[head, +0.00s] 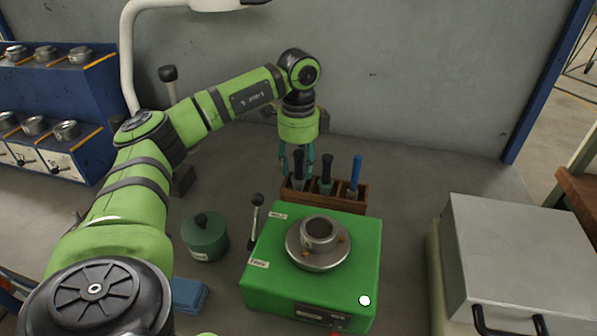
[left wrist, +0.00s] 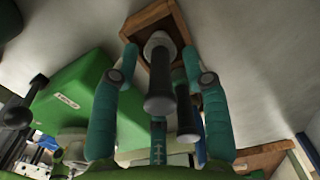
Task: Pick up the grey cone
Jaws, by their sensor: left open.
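A black-handled tool with a grey tapered lower part, which looks like the grey cone (head: 298,184), stands upright in the left slot of a wooden holder (head: 361,203). In the left wrist view its handle (left wrist: 160,90) points toward the camera and its grey part sits in the holder's end (left wrist: 143,17). My left gripper (head: 297,165) is open and points down, its teal fingers on either side of this handle. In the left wrist view the gripper (left wrist: 160,85) also straddles it. Contact cannot be told. The cone's lower end is hidden in the holder. My right gripper is not in view.
A second black-handled tool (head: 326,172) and a blue-handled one (head: 355,172) stand close beside it. A green machine (head: 270,285) with a lever (head: 256,210) is in front. A green lidded pot (head: 205,240) stands left; a metal box (head: 520,240) stands right. A wall is behind.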

